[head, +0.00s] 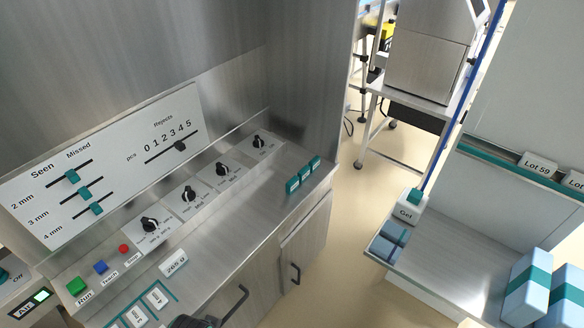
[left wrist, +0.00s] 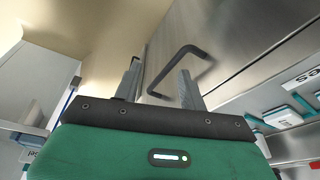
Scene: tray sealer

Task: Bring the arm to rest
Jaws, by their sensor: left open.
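My left gripper (left wrist: 160,82) shows in the left wrist view, its green and black body at the bottom and its two grey fingers apart. It is open, with nothing between the fingers. A black cabinet handle (left wrist: 178,68) on a steel front lies beyond the fingers; I cannot tell how far off it is. In the head view only a dark part at the bottom edge, perhaps of my left arm, shows, and the fingers are hidden. My right gripper is in neither view.
A steel counter (head: 235,215) with knobs, buttons and a slider panel (head: 105,180) stands left. Its cabinet handles (head: 236,303) stick out. A shelf unit (head: 450,270) with blue packs and a Gel box (head: 409,210) stands right. Bare floor (head: 345,235) lies between them.

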